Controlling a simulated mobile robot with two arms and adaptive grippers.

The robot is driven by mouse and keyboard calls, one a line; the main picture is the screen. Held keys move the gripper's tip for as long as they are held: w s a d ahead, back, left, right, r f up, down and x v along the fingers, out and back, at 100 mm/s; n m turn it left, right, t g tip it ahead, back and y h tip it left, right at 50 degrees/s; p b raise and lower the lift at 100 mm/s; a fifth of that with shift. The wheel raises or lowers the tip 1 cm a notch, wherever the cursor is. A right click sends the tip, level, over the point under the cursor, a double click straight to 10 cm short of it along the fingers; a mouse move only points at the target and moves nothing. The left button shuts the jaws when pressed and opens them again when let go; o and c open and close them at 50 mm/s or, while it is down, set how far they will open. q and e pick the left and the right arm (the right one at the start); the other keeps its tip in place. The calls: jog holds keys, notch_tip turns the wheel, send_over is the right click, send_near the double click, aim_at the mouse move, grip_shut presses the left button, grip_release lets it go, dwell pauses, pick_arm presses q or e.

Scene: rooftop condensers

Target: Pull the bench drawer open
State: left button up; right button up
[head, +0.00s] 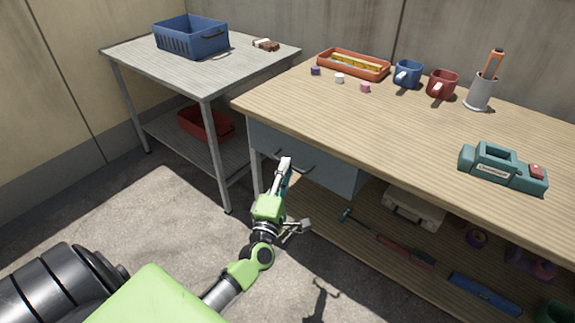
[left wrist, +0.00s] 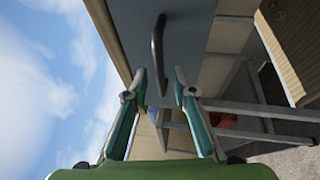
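The bench drawer (head: 335,172) has a blue-grey front under the left part of the wooden bench top (head: 400,130). It looks shut, close under the top. Its dark bar handle (head: 304,173) is partly hidden by my left gripper (head: 286,168) in the head view. In the left wrist view the handle (left wrist: 157,45) stands out from the drawer front (left wrist: 190,30). My left gripper (left wrist: 160,78) is open, its two fingers apart and empty. The handle is just beyond the fingertips, roughly in line with the gap; I see no contact. My right gripper is not in view.
A grey metal table (head: 150,60) with a blue crate (head: 190,40) stands left of the bench. A red bin (head: 205,123) is on its lower shelf. The bench's lower shelf holds a case (head: 412,212) and tools. Open floor (head: 190,230) lies in front.

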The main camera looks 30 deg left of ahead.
pick_arm(q)
jog(key=shift+x, duration=1.3)
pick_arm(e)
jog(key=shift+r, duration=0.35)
pick_arm(q)
grip_shut()
